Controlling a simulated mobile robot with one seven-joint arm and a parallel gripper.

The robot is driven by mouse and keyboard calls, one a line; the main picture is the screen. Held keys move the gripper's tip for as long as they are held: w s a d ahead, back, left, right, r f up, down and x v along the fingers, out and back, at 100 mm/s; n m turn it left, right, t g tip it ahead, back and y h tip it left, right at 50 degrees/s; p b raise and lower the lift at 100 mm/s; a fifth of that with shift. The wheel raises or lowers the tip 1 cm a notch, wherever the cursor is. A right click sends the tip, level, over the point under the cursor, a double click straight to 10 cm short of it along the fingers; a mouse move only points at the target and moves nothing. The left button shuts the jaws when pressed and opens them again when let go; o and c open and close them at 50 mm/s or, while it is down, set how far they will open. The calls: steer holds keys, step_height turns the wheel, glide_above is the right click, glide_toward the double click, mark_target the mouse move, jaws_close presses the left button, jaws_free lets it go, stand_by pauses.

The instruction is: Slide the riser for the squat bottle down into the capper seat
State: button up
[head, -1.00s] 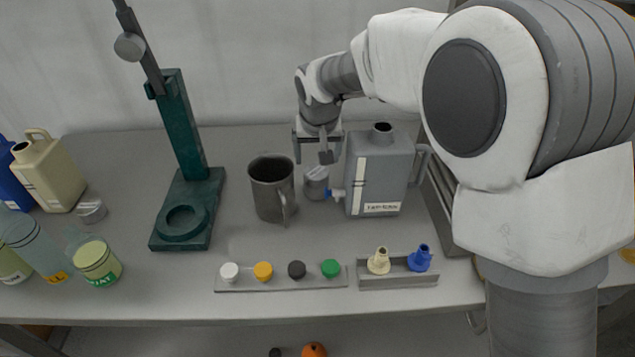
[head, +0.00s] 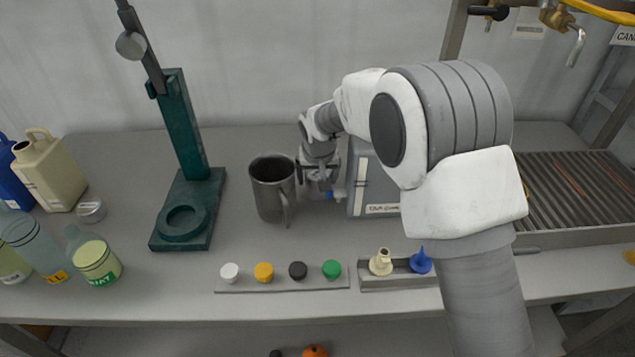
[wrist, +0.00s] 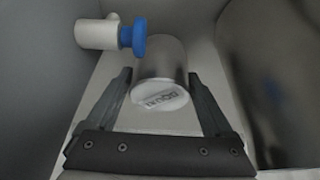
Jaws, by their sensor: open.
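The riser (wrist: 163,62) is a short silver cylinder with a white label reading SQUAT on its end, seen in the wrist view. My gripper (wrist: 160,78) is open, with one finger on each side of the riser. In the head view my gripper (head: 318,178) is low over the bench between the steel jug and the grey can, and it mostly hides the riser. The capper (head: 183,130) is a dark green stand at the left of the jug. Its seat (head: 183,222) is a round ring on the base, and it looks empty.
The steel jug (head: 271,187) stands close to the left of my gripper. The grey can (head: 372,190), with a blue-tipped spigot (wrist: 105,34), is close on the right. A cap strip (head: 282,284) lies in front. Another silver cylinder (head: 91,210) is at far left.

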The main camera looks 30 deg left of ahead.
steer(key=shift+r, duration=0.1)
jaws_close()
